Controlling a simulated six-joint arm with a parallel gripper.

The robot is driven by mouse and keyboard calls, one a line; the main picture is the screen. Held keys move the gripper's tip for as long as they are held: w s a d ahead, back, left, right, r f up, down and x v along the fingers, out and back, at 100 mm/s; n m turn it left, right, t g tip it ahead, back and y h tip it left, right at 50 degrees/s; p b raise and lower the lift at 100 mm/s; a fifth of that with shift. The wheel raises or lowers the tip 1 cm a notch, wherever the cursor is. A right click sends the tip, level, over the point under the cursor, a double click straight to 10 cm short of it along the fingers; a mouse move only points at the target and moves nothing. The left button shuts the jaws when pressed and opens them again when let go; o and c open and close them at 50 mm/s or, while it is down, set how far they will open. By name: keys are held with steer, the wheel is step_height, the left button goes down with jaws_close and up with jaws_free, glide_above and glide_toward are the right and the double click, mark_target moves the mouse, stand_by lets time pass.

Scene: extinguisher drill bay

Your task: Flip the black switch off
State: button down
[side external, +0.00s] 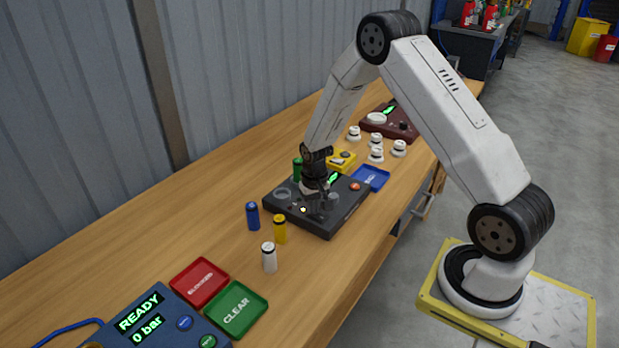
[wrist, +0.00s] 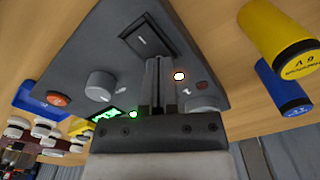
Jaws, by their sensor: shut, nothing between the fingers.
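A dark grey control box (side external: 338,222) lies on the wooden bench in the side view, under my gripper (side external: 317,207). In the wrist view the box (wrist: 105,45) fills the middle. The black switch (wrist: 148,36) is a rocker in a square frame with a pale bar mark on it. My gripper (wrist: 160,62) is shut and empty, with its fingertips at the near edge of the switch. I cannot tell whether they touch it. In the side view my gripper hides the switch.
The box also has a grey knob (wrist: 100,85) and an orange button (wrist: 57,99). Blue (side external: 252,216), yellow (side external: 280,230) and white (side external: 269,258) cylinders stand nearby.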

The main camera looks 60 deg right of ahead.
steer(key=shift+f, duration=0.2)
stand_by(0.3)
steer(key=shift+r, duration=3.5)
steer(key=shift+a+r, duration=0.1)
steer(key=shift+s+a+r, duration=0.1)
steer(key=shift+a+r, duration=0.05)
steer(key=s+a+r+n+t, duration=0.2)
steer(key=s+a+r+n, duration=0.4)
steer(key=s+a, duration=0.7)
step_height(320, 180, up, 3)
steer(key=shift+s+a+f+t, duration=0.15)
steer(key=shift+s+a+t, duration=0.1)
steer(key=shift+t, duration=0.05)
